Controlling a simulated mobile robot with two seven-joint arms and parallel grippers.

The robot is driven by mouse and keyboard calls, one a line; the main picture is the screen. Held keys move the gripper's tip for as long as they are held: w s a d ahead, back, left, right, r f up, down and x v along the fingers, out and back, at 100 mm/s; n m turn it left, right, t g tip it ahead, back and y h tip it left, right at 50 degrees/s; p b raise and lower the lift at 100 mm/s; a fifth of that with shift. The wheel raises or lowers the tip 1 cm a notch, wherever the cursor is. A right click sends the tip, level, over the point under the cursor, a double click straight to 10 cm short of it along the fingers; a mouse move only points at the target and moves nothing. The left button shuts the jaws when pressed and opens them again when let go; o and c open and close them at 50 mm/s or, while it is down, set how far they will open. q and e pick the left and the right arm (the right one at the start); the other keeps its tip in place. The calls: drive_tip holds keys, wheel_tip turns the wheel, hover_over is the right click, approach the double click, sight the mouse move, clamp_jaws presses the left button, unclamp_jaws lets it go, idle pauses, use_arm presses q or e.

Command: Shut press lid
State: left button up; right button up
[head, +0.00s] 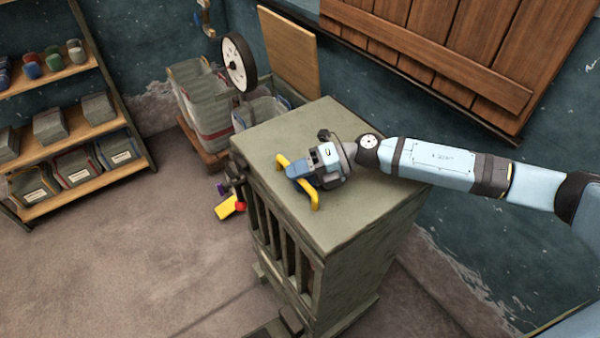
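The press appears to be the olive-green, box-shaped cabinet (345,265) with a slatted front, standing in the middle. Its flat top slab (365,135), which looks like the lid, lies level on the body; I see no clear gap beneath it. My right gripper (297,184) is over the front left part of this top, its yellow fingers spread apart with nothing between them. I cannot tell whether the fingers touch the surface.
A yellow piece (230,207) with red and purple parts sticks out at the press's left side. Behind stand bins (200,100), a round dial (238,62) and an upright wooden board (288,52). A stocked shelf (75,135) is at left. The floor at left is clear.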

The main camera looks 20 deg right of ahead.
drive_tip(key=shift+d+r, duration=0.1)
drive_tip(key=shift+r, duration=0.05)
drive_tip(key=b+v, duration=0.1)
drive_tip(key=v, duration=1.2)
drive_tip(key=shift+s+d+b, duration=0.15)
drive_tip(key=shift+d+b, duration=0.15)
